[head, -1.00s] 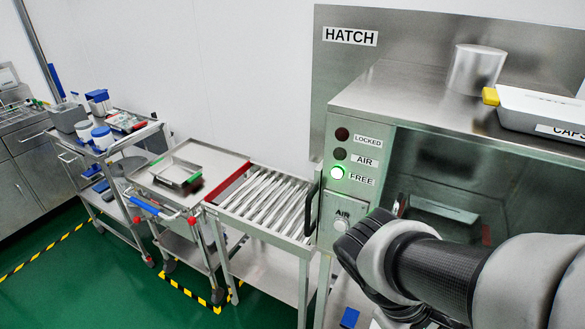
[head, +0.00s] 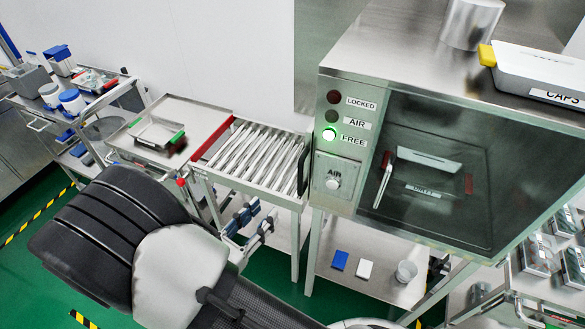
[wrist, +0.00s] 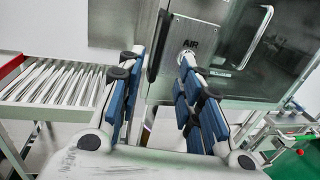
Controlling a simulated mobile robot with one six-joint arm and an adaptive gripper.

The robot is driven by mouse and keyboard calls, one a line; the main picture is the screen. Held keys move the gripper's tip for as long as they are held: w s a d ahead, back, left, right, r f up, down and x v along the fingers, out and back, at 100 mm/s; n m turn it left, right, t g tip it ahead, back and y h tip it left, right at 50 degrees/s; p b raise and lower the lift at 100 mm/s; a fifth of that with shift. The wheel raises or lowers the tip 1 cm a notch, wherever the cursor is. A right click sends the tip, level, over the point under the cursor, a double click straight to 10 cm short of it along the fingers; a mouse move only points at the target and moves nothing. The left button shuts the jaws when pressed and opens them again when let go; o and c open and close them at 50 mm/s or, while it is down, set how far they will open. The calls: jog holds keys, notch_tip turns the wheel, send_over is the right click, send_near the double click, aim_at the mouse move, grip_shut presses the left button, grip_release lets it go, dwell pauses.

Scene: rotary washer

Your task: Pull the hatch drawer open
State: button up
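The hatch (head: 345,82) is a steel box with a dark glass front (head: 440,165). A slim silver bar handle (head: 384,180) stands on the left part of the glass, and it also shows in the wrist view (wrist: 256,38). The glass front looks shut. A black handle (head: 303,170) is on the hatch's left side, also visible in the wrist view (wrist: 158,46). My gripper (wrist: 162,58) is open and empty, with blue pads on both fingers. In the head view the gripper (head: 258,216) is partly hidden by my arm.
A cylinder (head: 472,22) and a CAPS tray (head: 535,75) stand on top. A lower shelf (head: 375,280) holds small items.

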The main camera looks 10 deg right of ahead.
aim_at(299, 175)
jog(key=b+x, duration=0.2)
jog(key=x, duration=1.4)
jog(key=shift+d, duration=0.25)
jog(key=shift+c, duration=0.4)
grip_shut()
